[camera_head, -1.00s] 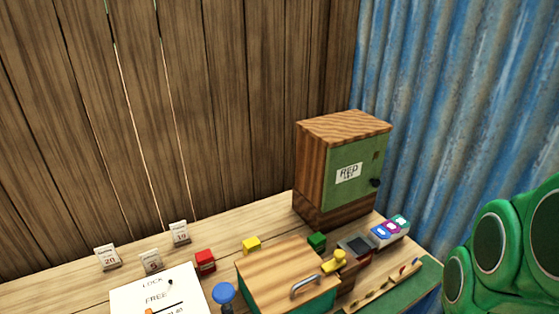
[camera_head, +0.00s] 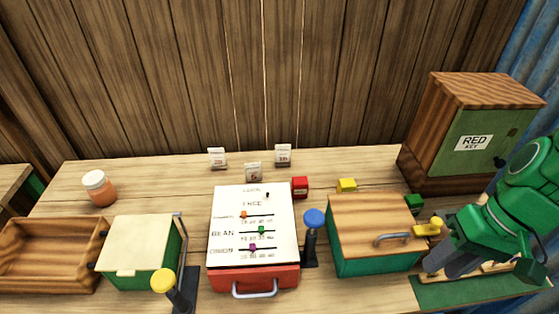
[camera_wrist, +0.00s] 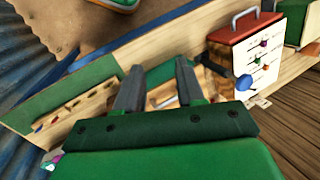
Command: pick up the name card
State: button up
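Three small white cards stand near the back of the table in the head view: a left one (camera_head: 217,158), a front one (camera_head: 253,172) and a right one (camera_head: 283,154). Their print is too small to read fully, and I cannot tell which, if any, is the name card. A pale card lies or stands by the blue knob in the wrist view (camera_wrist: 260,101). My gripper (camera_wrist: 158,72) is open, its two dark fingers apart with nothing between them. In the head view my gripper (camera_head: 447,264) is at the right, beside the wooden-lidded box and far from the cards.
A red box (camera_head: 285,275) with a white slider panel stands mid-table. Small coloured blocks stand behind.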

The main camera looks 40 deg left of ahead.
jog(key=w+a+f+n+g+y, duration=0.1)
jog(key=w+a+n, duration=0.25)
jog(key=a, duration=0.35)
jog(key=w+a+n+g+y, duration=0.1)
jog(key=w+a+n, duration=0.1)
jog(key=w+a, duration=0.35)
jog(key=n+g+y, duration=0.4)
jog(key=n+g, duration=0.1)
jog(key=n, duration=1.1)
send_near(253, 165)
jog(key=x, duration=0.3)
jog(key=shift+x, duration=3.6)
jog(key=shift+w+a+f, duration=0.1)
jog(key=shift+w+a, duration=0.05)
grip_shut()
